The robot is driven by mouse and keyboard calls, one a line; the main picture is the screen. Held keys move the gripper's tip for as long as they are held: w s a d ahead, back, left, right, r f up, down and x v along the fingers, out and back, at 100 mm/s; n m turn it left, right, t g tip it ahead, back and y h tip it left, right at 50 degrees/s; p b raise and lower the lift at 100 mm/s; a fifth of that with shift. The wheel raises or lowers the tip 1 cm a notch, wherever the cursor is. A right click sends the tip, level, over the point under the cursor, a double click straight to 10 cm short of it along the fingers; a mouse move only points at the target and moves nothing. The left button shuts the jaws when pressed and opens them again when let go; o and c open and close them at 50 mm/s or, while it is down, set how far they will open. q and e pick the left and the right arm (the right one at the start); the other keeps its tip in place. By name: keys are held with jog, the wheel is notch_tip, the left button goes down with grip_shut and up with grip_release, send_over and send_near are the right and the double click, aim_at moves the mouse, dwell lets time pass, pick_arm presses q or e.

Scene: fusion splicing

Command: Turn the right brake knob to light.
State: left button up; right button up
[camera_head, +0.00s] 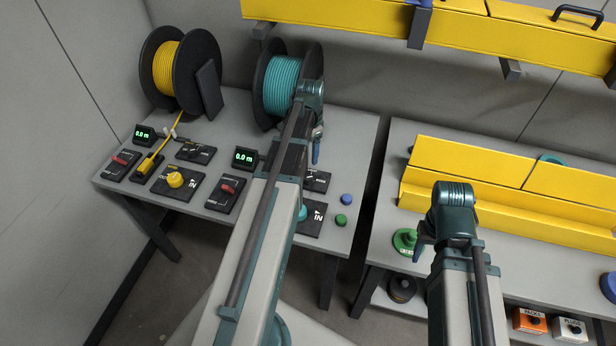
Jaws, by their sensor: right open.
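The right-hand spool station has a teal spool (283,85) at the back. A dark panel with a red knob (229,187) stands below its display, and another small dark panel (319,180) is partly hidden by my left arm. I cannot read which one is the brake. A teal knob (303,212) beside the IN label is also partly covered. My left gripper (316,153) hangs above the small panel, mostly hidden behind its arm; its jaws are unclear. My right gripper (420,248) is open, apart from these knobs, near a green round object on the right table.
A yellow spool (168,68) with its own yellow knob (175,179) and red knob (122,158) is at left. Blue (347,199) and green (341,219) buttons sit by the table edge. A yellow trough (510,185) fills the right table. A gap separates the tables.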

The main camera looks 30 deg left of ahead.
aim_at(308, 178)
pick_arm(q)
notch_tip(308, 178, down, 13)
jog(key=b, duration=1.2)
jog(key=shift+w+a, duration=0.1)
jog(key=shift+a, duration=0.05)
jog(key=shift+r, duration=0.1)
grip_shut()
